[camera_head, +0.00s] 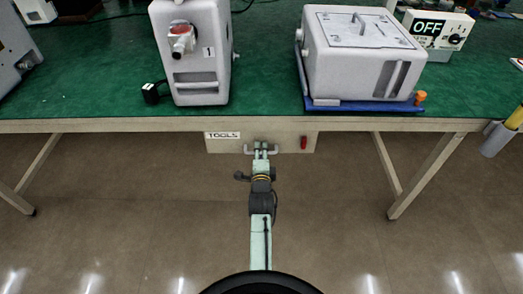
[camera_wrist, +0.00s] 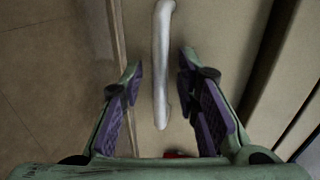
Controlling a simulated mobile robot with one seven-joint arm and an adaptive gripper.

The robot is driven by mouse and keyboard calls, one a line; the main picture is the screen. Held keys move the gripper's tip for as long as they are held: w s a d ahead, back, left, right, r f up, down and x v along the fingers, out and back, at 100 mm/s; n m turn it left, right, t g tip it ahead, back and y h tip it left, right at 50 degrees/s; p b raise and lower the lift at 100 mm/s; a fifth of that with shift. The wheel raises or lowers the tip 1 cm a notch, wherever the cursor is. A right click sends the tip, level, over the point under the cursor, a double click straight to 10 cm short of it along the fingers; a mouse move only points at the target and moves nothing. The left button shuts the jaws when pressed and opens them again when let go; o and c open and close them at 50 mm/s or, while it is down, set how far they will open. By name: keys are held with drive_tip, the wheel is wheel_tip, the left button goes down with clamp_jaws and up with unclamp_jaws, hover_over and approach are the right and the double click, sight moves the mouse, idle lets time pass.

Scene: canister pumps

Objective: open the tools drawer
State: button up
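The tools drawer (camera_head: 290,138) is under the front edge of the workbench, with a "TOOLS" label at its upper left. Its front sits close below the tabletop edge and looks shut. Its handle (camera_wrist: 162,50) is a pale metal bar; in the head view my gripper partly hides it. A small red part (camera_head: 303,143) is on the drawer front, right of the handle. My gripper (camera_head: 261,153) is at the handle. In the wrist view its two fingers (camera_wrist: 160,68) are open, one on each side of the bar, with visible gaps.
The green workbench top (camera_head: 265,60) is above the drawer. A white canister pump (camera_head: 200,90) and a white box (camera_head: 345,75) on a blue tray stand on it. Bench legs (camera_head: 430,175) are at both sides. The floor (camera_head: 130,210) before the drawer is clear except for my arm.

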clamp_jaws()
idle(0.3)
idle(0.6)
